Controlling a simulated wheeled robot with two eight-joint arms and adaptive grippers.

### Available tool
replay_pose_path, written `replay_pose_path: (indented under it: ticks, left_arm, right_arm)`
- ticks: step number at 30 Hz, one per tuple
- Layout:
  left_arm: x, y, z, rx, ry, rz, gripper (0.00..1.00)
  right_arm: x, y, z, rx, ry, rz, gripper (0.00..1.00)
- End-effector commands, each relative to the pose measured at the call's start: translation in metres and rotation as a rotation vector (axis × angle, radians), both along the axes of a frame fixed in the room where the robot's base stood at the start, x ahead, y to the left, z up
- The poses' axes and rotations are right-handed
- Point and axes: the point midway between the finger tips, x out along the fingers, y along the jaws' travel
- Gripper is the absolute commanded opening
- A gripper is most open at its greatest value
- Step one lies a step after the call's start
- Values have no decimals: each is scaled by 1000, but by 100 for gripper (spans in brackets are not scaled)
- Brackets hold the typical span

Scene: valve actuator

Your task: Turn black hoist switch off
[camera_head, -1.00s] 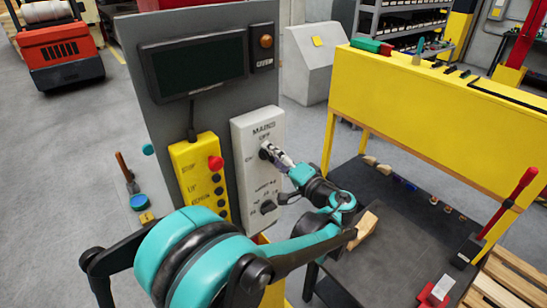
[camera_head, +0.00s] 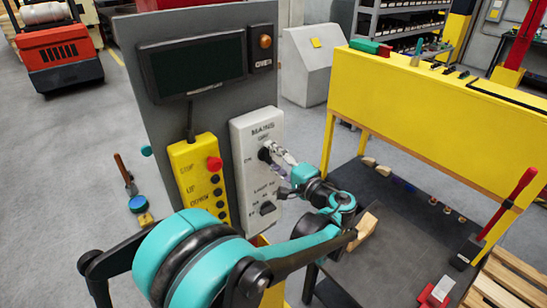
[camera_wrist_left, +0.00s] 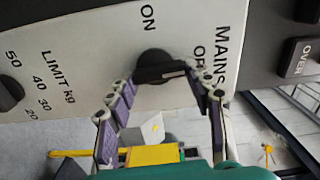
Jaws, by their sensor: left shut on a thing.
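The black hoist switch (camera_head: 264,154) is a round knob with a raised bar on the white MAINS panel (camera_head: 243,150). In the left wrist view the knob (camera_wrist_left: 152,66) sits between the ON and OFF labels. Its bar with a pale mark points roughly toward the OFF side. My left gripper (camera_head: 271,154) is at the knob. In the wrist view its two fingers (camera_wrist_left: 160,78) are on either side of the knob, shut on it. The fingers hide part of the knob in the head view. My right gripper is not in view.
A lower LIMIT kg knob (camera_head: 267,208) is on the same panel. A yellow pendant box (camera_head: 199,180) with a red button stands left of it. A dark screen (camera_head: 193,66) is above. A yellow-backed workbench (camera_head: 430,100) stands to the right.

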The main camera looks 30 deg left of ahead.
Motion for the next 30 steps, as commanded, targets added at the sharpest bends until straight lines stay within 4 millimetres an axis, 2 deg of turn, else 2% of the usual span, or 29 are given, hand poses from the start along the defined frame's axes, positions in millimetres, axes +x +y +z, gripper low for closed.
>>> replay_pose_path:
  ticks: [2, 3, 5, 14, 17, 20, 30]
  left_arm:
    - [0, 0, 0, 0, 0, -1, 23]
    - [0, 0, 0, 0, 0, -1, 59]
    - [0, 0, 0, 0, -1, -1, 72]
    - [0, -1, 0, 0, -1, -1, 72]
    - [-2, -6, 0, 0, -1, -1, 72]
    - [-7, -20, 0, -1, -1, -4, 72]
    - [-35, -87, 0, 0, -1, -5, 72]
  right_arm:
    - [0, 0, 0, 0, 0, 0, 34]
    - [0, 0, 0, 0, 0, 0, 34]
    - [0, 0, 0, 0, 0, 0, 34]
    - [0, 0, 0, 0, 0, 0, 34]
    - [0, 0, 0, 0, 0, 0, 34]
    - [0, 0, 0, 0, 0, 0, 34]
    - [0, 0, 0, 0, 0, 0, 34]
